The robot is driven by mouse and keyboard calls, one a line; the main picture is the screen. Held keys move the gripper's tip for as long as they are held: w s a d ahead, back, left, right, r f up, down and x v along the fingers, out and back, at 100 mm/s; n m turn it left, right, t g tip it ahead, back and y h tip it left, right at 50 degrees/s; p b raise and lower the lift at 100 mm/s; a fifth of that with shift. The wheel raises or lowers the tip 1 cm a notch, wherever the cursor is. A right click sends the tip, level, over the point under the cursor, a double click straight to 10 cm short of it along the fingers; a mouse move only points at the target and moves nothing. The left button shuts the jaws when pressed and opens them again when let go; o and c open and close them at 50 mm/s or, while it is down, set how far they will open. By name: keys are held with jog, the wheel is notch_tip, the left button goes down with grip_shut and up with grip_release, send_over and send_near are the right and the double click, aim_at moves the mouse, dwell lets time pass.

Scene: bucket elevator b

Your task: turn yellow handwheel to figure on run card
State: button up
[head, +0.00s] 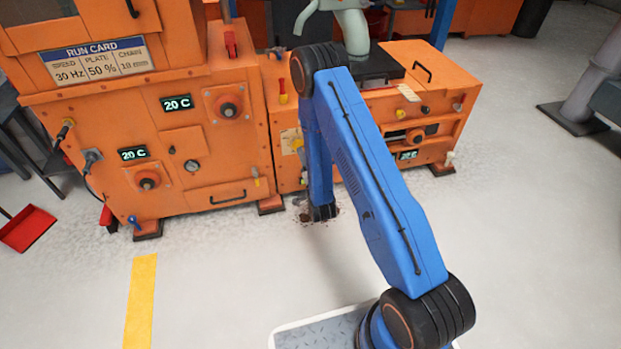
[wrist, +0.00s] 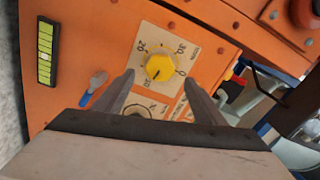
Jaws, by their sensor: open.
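A round yellow handwheel (wrist: 160,68) sits on a cream scale plate (wrist: 150,38) on an orange panel in the wrist view. Figures 20 and 30 are readable along the plate; a dark mark shows on the wheel. My gripper (wrist: 158,80) is open, its two fingers reaching toward either side of the wheel; contact cannot be told.
A blue-tipped lever (wrist: 93,88) and a yellow-green gauge (wrist: 46,52) are left of the handwheel. A red-and-black part (wrist: 233,87) is to its right. The orange machine (head: 225,160) stands close beyond my arm. Grey floor is open in front.

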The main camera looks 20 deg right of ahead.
jog(key=s, duration=1)
jog(key=shift+s, duration=0.3)
jog(key=w+d+r+n+g, duration=0.1)
jog(key=w+r+n+g, duration=0.3)
jog(key=r, duration=0.7)
jog(key=s+d+r+n+g, duration=0.1)
jog(key=s+r, duration=0.1)
jog(key=r, duration=0.4)
jog(key=s+d+r+n+g, duration=0.1)
jog(key=s+r+n+g, duration=0.15)
jog(key=r, duration=0.35)
jog(key=s+d+r+n+g, duration=0.1)
jog(key=s+r, duration=0.4)
jog(key=s, duration=0.7)
jog(key=s+d+r+n+g, duration=0.2)
jog(key=s+r+n, duration=0.2)
jog(key=s, duration=0.9)
jog(key=s+d+r+n+g, duration=0.1)
jog(key=s+r, duration=0.5)
jog(key=s, duration=0.6)
jog(key=shift+s+d+n+g, duration=0.15)
jog(key=shift+n+g, duration=0.6)
jog(key=shift+g, duration=0.1)
